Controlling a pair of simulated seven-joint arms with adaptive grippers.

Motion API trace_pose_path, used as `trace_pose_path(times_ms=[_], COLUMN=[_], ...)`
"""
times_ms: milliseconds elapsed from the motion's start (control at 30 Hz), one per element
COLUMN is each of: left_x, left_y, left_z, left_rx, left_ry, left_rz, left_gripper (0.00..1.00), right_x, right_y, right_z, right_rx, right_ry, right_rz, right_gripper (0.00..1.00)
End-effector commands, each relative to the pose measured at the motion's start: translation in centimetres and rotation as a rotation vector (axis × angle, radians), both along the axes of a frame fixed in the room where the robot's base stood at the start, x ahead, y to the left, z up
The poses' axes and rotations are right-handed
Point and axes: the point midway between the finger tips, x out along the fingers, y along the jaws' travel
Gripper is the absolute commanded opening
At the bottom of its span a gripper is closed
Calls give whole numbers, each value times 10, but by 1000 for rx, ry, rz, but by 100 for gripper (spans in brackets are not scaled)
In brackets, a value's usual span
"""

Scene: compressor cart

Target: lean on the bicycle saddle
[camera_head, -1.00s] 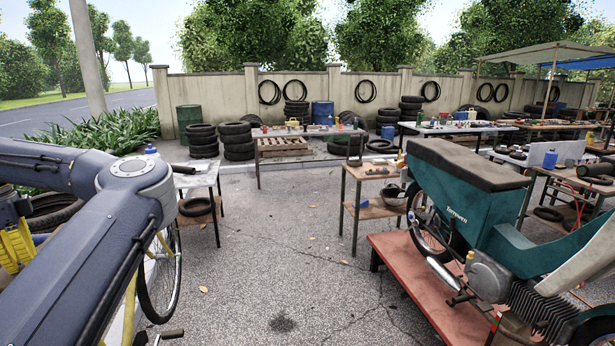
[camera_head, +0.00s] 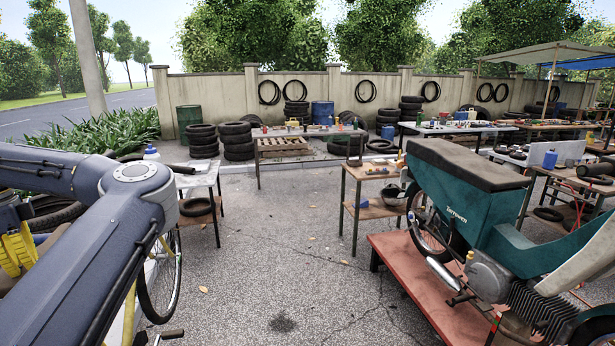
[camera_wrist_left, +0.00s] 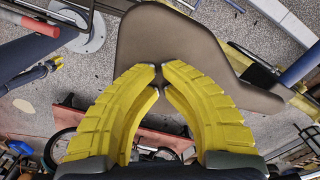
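The bicycle saddle (camera_wrist_left: 150,38) is a smooth grey-brown shape in the left wrist view, broad at the top and narrowing to a nose at the right. My left gripper (camera_wrist_left: 158,67) has its two yellow ribbed fingers curved together, tips almost meeting, with nothing between them. The tips overlap the saddle in that view; whether they touch it I cannot tell. In the head view my left gripper (camera_head: 16,250) shows at the left edge, partly behind my arm. The bicycle's wheel (camera_head: 163,280) shows beside my arm, which hides much of the bicycle. My right gripper is not in view.
A teal moped (camera_head: 470,215) stands on a red platform (camera_head: 405,268) at the right. A small table (camera_head: 210,175) stands behind the bicycle, and a two-tier table (camera_head: 350,210) stands near the middle. The asphalt (camera_head: 280,270) between is open. Tyres (camera_head: 237,140) are stacked by the wall.

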Motion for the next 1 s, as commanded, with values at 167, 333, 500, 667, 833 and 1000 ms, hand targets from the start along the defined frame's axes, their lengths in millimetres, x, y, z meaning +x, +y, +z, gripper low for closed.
trace_pose_path(times_ms=[167, 333, 500, 667, 833, 1000], left_x=[-1, -1, -1, -1, 0, 0], left_y=[-1, -1, -1, -1, 0, 0], left_z=[-4, -4, -4, 3, 15, 28], left_rx=[-5, -5, -6, -5, -4, -2], left_ry=[6, 6, 7, 4, 3, 2], left_rz=[1, 1, 1, 1, 1, 0], left_gripper=[0, 0, 0, 0, 0, 0], right_x=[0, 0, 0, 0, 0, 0], right_y=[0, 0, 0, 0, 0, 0], right_z=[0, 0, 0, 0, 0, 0], right_rx=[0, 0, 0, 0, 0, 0], right_ry=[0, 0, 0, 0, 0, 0], right_rz=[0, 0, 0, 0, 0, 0], right_gripper=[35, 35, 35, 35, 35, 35])
